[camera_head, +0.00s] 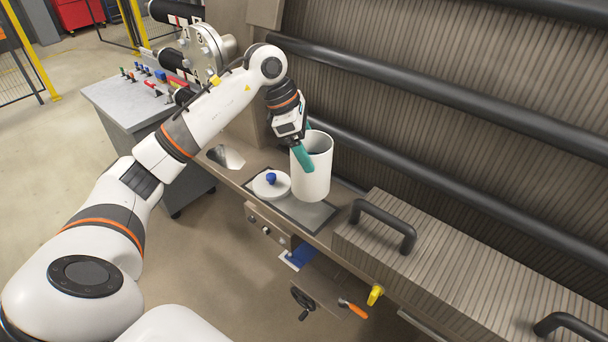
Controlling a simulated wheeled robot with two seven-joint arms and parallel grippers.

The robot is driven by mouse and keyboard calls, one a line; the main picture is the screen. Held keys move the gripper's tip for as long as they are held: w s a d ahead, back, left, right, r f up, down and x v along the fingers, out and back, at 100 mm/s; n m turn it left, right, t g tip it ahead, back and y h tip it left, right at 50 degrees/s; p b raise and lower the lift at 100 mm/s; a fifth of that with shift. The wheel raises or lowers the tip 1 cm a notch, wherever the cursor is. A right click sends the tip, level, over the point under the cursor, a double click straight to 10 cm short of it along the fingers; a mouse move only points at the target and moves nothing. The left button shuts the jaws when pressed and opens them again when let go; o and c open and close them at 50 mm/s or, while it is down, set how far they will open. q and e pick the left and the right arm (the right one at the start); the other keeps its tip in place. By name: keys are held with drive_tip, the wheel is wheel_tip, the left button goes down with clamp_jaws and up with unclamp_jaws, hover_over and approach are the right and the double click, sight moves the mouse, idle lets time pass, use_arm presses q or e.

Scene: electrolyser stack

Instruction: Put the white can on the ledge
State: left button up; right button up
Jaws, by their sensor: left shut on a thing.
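The white can (316,178) is an open-topped cylinder, upright, over the grey mat (293,211) on the ledge (235,176). I cannot tell whether its base touches the mat or hangs just above it. My left gripper (304,150) reaches down from above and is shut on the can at its rim, on the left side. One teal finger shows in front of the can's wall; the other is mostly hidden. A round white lid (268,189) with a blue knob lies left of the can. My right gripper is out of view.
A ribbed box with a black handle (384,226) stands right of the can. Black horizontal pipes (400,80) run along the ribbed wall behind. A grey cart (125,107) stands at left.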

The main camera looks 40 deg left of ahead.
sight(305, 174)
use_arm(q)
wheel_tip(305, 174, down, 6)
drive_tip(key=shift+s+f+p, duration=0.1)
drive_tip(key=shift+p, duration=0.85)
drive_tip(key=shift+s+f, duration=0.1)
drive_tip(key=shift+f, duration=0.45)
drive_tip(key=o, duration=1.5)
drive_tip(key=shift+f, duration=0.2)
drive_tip(key=o, duration=0.5)
drive_tip(key=shift+r, duration=0.1)
drive_tip(key=shift+c, duration=0.2)
